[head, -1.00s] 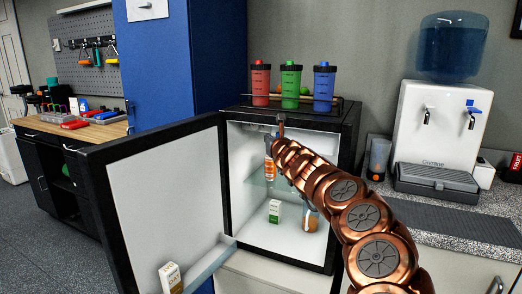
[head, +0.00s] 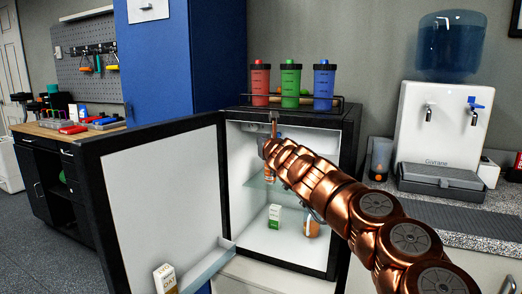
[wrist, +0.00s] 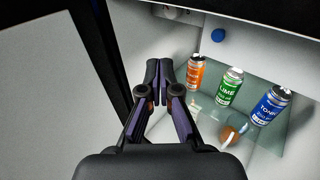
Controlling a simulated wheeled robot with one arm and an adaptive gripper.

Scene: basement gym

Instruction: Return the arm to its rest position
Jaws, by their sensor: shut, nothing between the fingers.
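My copper-coloured arm reaches from the lower right of the head view toward the open mini fridge (head: 347,160). My gripper (head: 274,118) is at the fridge's upper front opening, small and partly hidden by my arm there. In the wrist view my gripper (wrist: 159,64) has its dark fingers together with nothing between them. Beyond it on the glass shelf (wrist: 208,108) stand an orange can (wrist: 196,74), a green can (wrist: 229,88) and a blue can (wrist: 270,106). The fingers look apart from the cans.
The fridge door (head: 160,190) stands wide open at left, with a small carton (head: 165,279) in its door shelf. Red, green and blue shakers (head: 290,82) stand in a rack on the fridge top. A water dispenser (head: 437,125) stands on the counter at right. A workbench (head: 55,132) is at far left.

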